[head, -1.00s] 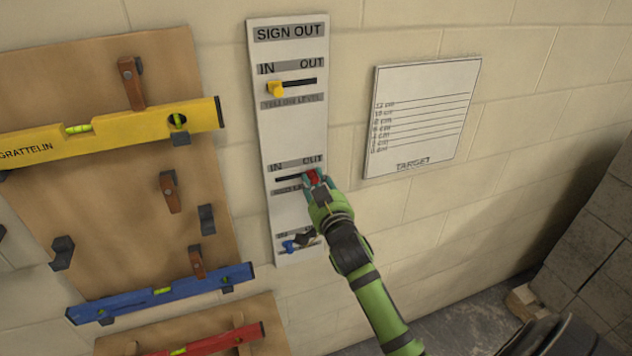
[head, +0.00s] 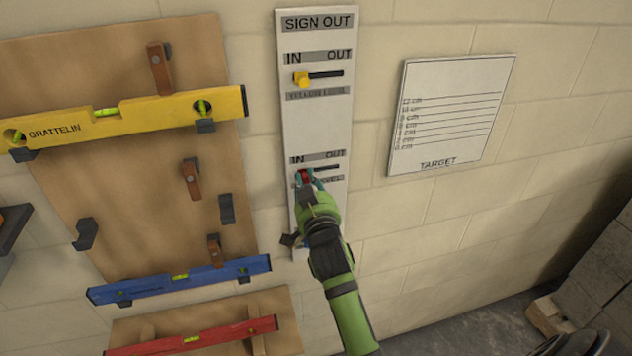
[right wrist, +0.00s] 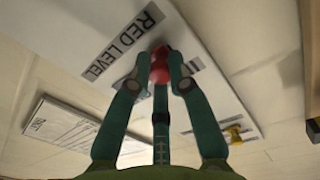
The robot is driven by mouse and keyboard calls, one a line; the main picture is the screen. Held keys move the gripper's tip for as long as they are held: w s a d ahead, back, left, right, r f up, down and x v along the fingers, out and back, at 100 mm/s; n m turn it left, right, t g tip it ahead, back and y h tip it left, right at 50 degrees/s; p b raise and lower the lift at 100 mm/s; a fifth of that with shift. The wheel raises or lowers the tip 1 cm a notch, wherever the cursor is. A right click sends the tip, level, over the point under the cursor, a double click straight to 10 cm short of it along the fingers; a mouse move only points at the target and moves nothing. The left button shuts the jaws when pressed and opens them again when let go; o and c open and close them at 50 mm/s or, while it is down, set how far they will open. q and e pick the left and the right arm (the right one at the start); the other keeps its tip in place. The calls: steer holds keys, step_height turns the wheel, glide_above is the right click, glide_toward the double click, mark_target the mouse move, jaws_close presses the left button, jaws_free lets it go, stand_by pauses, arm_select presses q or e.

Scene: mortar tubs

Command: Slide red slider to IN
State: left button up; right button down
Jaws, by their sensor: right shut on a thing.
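The white SIGN OUT board (head: 317,120) hangs on the wall with several slots marked IN at the left and OUT at the right. The red slider (head: 304,177) is at the left, IN end of the middle slot. My right gripper (head: 306,182) is shut on it; in the right wrist view the red knob (right wrist: 160,65) sits between the fingertips, beside the RED LEVEL label. The yellow slider (head: 301,79) is at the IN end of the top slot. The lowest slot and its blue slider are mostly hidden behind my right gripper. My left gripper is not in view.
A brown rack board (head: 130,215) at the left holds a yellow level (head: 150,113) and a blue level (head: 180,280). A red level (head: 200,337) is below. A TARGET sheet (head: 450,115) is on the wall to the right, with bare wall around it.

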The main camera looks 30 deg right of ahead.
steer(key=shift+a+f, duration=0.1)
steer(key=shift+f, duration=0.05)
steer(key=c, duration=1.1)
jaws_free()
steer(key=shift+a, duration=0.1)
steer(key=shift+c, duration=0.2)
steer(key=shift+w+a, duration=0.1)
steer(key=shift+s, duration=0.45)
steer(key=v, duration=0.6)
steer(key=shift+s+a, duration=0.2)
steer(key=shift+s, duration=0.1)
